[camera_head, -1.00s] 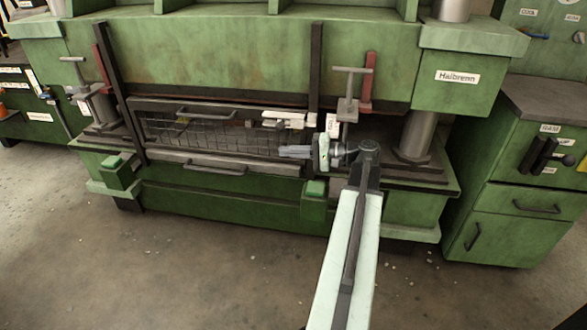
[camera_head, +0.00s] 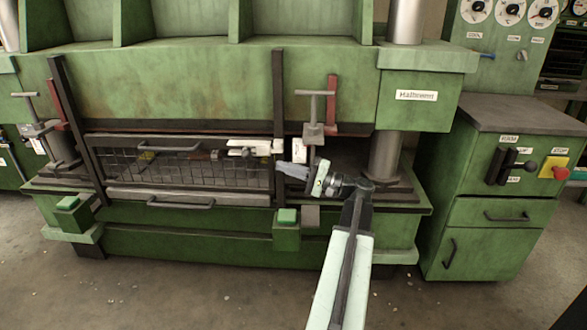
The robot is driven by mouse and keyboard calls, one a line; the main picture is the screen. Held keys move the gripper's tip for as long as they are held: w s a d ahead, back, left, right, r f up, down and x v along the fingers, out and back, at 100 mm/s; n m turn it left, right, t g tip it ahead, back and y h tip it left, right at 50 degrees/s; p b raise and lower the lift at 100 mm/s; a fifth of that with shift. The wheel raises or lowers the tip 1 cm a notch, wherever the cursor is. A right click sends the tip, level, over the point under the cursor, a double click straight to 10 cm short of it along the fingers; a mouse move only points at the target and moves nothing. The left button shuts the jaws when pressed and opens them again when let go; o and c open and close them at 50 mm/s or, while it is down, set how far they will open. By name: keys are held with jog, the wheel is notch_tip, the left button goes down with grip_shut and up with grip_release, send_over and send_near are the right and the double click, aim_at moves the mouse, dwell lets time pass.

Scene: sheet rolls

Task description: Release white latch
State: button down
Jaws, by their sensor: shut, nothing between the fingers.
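The white latch (camera_head: 255,147) is a pale horizontal bar at the upper right corner of the mesh guard (camera_head: 180,166) on the green press. My gripper (camera_head: 279,171) is shut and empty, pointing left. In the picture it lies just below and to the right of the latch, over the dark upright post at the guard's right end. The latch is not hidden by the gripper, but the depth between them is hard to judge. A white tag (camera_head: 298,150) hangs just above the gripper.
A grey T-handle (camera_head: 314,108) and a red bar (camera_head: 332,98) stand above the gripper. A thick steel column (camera_head: 385,158) is to the right. Green button boxes (camera_head: 286,228) sit below. A green control cabinet (camera_head: 505,200) stands at right. The floor in front is clear.

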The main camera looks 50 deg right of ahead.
aim_at(262, 152)
jog(key=p+x, duration=0.1)
jog(key=x, duration=0.7)
jog(key=shift+w, duration=0.1)
